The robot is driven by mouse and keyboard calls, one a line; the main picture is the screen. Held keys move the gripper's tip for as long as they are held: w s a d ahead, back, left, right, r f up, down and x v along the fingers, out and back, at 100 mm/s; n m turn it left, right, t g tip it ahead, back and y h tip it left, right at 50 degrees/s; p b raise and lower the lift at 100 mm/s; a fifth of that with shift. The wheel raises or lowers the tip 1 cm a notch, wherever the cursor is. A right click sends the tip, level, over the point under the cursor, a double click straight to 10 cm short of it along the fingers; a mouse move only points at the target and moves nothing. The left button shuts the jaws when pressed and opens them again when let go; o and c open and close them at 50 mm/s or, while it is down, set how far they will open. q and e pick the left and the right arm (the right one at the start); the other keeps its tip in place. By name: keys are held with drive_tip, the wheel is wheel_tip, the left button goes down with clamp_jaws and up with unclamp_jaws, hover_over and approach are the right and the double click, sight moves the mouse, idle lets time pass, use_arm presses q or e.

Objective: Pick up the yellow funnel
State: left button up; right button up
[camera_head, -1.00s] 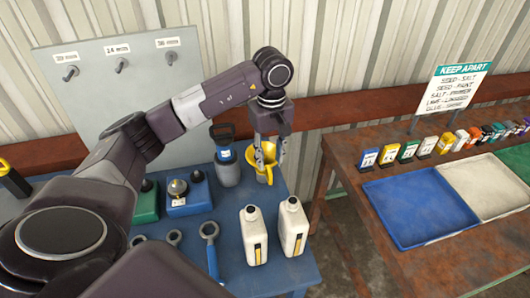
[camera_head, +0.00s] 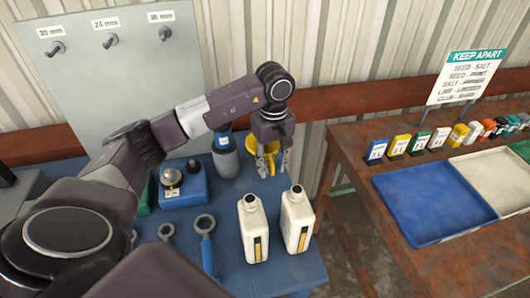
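The yellow funnel (camera_head: 262,158) stands at the back right of the blue table, partly hidden behind the fingers of my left gripper. My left gripper (camera_head: 272,166) points down from above, with its fingers at the funnel. The fingers look spread apart, one in front of the funnel and one at its right side. I cannot tell whether they touch it. My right gripper is not in view.
Two white bottles (camera_head: 296,219) stand in front of the funnel. A grey-blue container (camera_head: 225,163) is left of it, with a blue box (camera_head: 184,187) and wrenches (camera_head: 205,240) nearby. A rusty table (camera_head: 365,250) at right holds a blue tray (camera_head: 432,203).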

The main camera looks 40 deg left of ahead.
use_arm(q)
drive_tip(key=f+p, duration=0.2)
drive_tip(key=f, duration=0.2)
drive_tip(key=shift+w+f+p, duration=0.2)
drive_tip(key=shift+p, duration=0.15)
drive_tip(key=shift+f, duration=0.6)
clamp_jaws()
